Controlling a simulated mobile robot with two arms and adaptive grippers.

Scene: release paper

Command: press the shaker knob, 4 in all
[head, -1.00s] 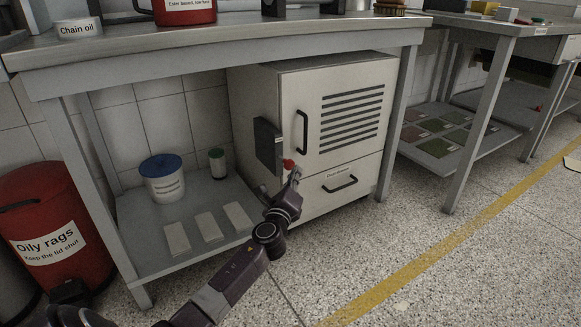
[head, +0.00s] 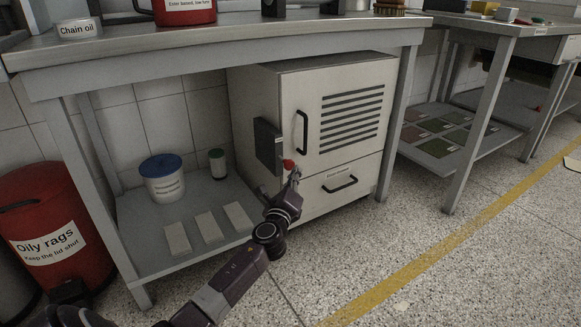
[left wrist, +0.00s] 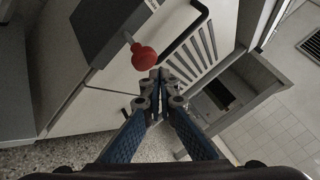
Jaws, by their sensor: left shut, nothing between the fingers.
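The shaker knob (head: 288,164) is a red ball on a short metal rod. In the left wrist view the red knob (left wrist: 144,58) shows just left of and above my fingertips. My left gripper (head: 294,176) is shut and empty, with its tips close to the knob; in the left wrist view (left wrist: 158,76) the blue fingers meet. I cannot tell whether the tips touch the knob. My right gripper is not in view.
The dark box (head: 268,145) stands out from the cabinet's left side. A black door handle (head: 302,133) and a drawer handle (head: 341,185) are nearby. A blue-lidded tub (head: 162,180) and small pale blocks sit on the low shelf. A red bin (head: 60,215) stands at left.

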